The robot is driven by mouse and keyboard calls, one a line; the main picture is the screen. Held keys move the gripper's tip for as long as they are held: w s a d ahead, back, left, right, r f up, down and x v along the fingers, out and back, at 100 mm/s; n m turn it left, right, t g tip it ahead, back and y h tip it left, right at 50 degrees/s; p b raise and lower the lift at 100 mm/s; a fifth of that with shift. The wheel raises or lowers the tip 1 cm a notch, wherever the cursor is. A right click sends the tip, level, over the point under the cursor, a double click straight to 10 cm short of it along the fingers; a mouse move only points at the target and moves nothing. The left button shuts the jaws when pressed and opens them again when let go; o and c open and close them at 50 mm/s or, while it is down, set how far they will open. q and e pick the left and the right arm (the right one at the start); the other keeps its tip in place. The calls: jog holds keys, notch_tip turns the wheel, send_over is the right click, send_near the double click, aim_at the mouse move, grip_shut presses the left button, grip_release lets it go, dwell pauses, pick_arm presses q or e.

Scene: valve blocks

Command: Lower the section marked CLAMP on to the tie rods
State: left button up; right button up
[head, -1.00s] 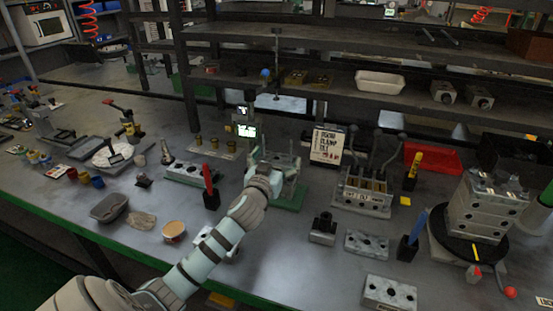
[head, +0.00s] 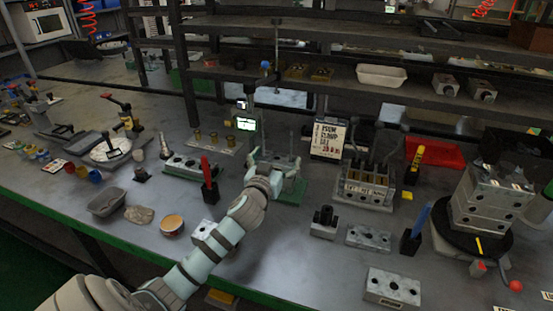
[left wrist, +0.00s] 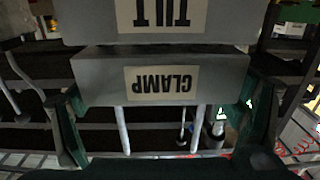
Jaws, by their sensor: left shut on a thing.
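The section marked CLAMP (left wrist: 105,88) is a grey block with an upside-down label in the left wrist view. My left gripper (left wrist: 165,93) is shut on it, with one dark green finger at each side. The section marked TILT (left wrist: 90,22) lies against or very close to it at the top of that view; I cannot tell if they touch. Two pale tie rods (left wrist: 123,130) stick out past the CLAMP section's edge. In the head view my left gripper (head: 274,172) is at the stack over a green base (head: 291,194), partly hiding it. My right gripper is out of view.
A lettered board (head: 328,138) and a lit display (head: 245,123) stand behind the stack. A valve block with levers (head: 364,188) is to the right, a red-handled tool (head: 207,172) to the left. Loose blocks (head: 392,289) lie in front.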

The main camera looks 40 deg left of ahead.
pick_arm(q)
jog(key=shift+f, duration=0.2)
jog(key=o, duration=1.4)
jog(key=shift+s, duration=0.1)
jog(key=v, duration=1.2)
